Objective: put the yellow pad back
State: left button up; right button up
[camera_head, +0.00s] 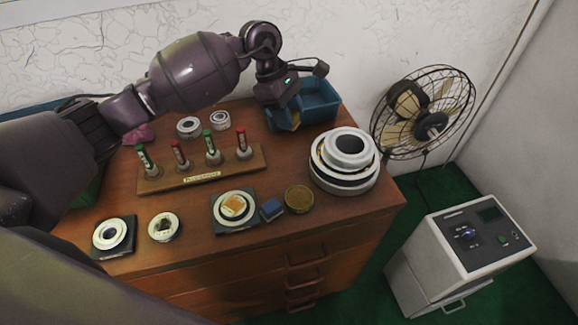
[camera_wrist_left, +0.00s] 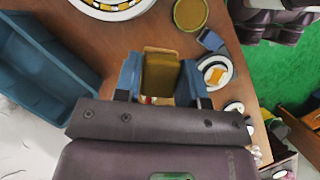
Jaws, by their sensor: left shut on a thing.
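My left gripper (camera_wrist_left: 158,82) is shut on the yellow pad (camera_wrist_left: 160,72), which sits between its blue fingers in the left wrist view. In the head view my left gripper (camera_head: 283,118) hangs over the back of the wooden cabinet top, at the near left side of the blue tray (camera_head: 322,104). A tan edge of the held thing shows under the gripper there; the rest is hidden. In the left wrist view the blue tray (camera_wrist_left: 38,72) lies left of the gripper, apart from it.
An orange-yellow block (camera_head: 233,206) lies on a white ring on a dark mat. A blue block (camera_head: 271,209), a round tin (camera_head: 299,199), stacked rings (camera_head: 343,178) and a wooden marker rack (camera_head: 204,172) stand nearby. A fan (camera_head: 425,115) is beyond the right edge.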

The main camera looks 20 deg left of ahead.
pick_arm(q)
send_over(293, 175)
jog(key=a, duration=0.1)
notch_tip(293, 175, down, 13)
jog(key=shift+w+a, duration=0.1)
jog(key=shift+f+b, duration=0.45)
jog(key=shift+f, duration=1.85)
pick_arm(e)
jog(key=shift+w+a+f, duration=0.2)
jog(key=shift+w+f, duration=0.05)
jog(key=shift+w, duration=0.1)
pick_arm(q)
jog(key=shift+f, duration=0.1)
jog(key=o, duration=0.4)
jog(key=shift+f, duration=0.1)
jog(key=o, duration=0.4)
jog(key=shift+o, duration=0.2)
pick_arm(e)
jog(key=shift+w+r, duration=0.1)
jog(key=shift+w, duration=0.2)
